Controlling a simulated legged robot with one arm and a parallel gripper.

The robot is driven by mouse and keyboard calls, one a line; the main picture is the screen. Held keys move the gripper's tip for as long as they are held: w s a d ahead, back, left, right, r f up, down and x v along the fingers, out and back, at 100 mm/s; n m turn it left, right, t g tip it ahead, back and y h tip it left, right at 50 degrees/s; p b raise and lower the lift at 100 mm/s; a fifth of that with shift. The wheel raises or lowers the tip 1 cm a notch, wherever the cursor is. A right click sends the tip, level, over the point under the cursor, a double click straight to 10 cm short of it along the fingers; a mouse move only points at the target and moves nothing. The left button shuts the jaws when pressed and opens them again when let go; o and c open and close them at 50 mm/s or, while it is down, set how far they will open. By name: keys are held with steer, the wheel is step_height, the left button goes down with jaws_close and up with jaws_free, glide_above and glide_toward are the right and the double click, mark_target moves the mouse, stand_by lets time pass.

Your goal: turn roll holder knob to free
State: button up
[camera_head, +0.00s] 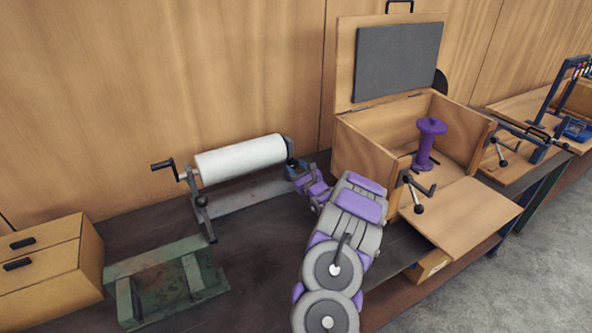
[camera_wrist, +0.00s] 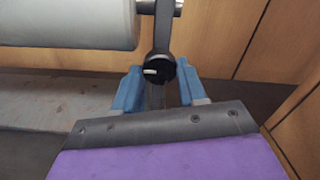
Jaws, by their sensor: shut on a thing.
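The roll holder carries a white roll (camera_head: 241,158) lying level between two upright arms on a flat base (camera_head: 250,192). A crank handle (camera_head: 164,164) sticks out at its left end. The roll's right end also shows in the wrist view (camera_wrist: 70,22). The black round knob (camera_wrist: 159,70) with a light pointer mark sits on the right upright (camera_wrist: 163,32). My gripper (camera_wrist: 158,88) is at this right end, its blue fingers on either side of the knob and shut on it. In the head view my gripper partly hides the knob.
A wooden box (camera_head: 370,150) with a raised lid stands right of my arm, with a purple spool (camera_head: 429,143) in it. A green metal block (camera_head: 165,280) and a wooden drawer unit (camera_head: 45,262) are at the left. A wooden wall (camera_head: 230,70) is close behind the holder.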

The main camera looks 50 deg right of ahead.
steer(key=shift+f, duration=0.25)
steer(key=shift+c, duration=1.1)
steer(key=shift+f, duration=0.15)
steer(key=shift+m, duration=0.8)
steer(key=shift+f+m+b, duration=0.1)
steer(key=shift+m+b, duration=0.35)
steer(key=shift+m, duration=0.05)
steer(key=m+b, duration=0.1)
steer(key=m, duration=0.3)
steer(key=shift+a+b, duration=0.1)
steer(key=shift+b, duration=0.3)
steer(key=shift+w+a+m, duration=0.1)
steer(key=shift+m, duration=2.4)
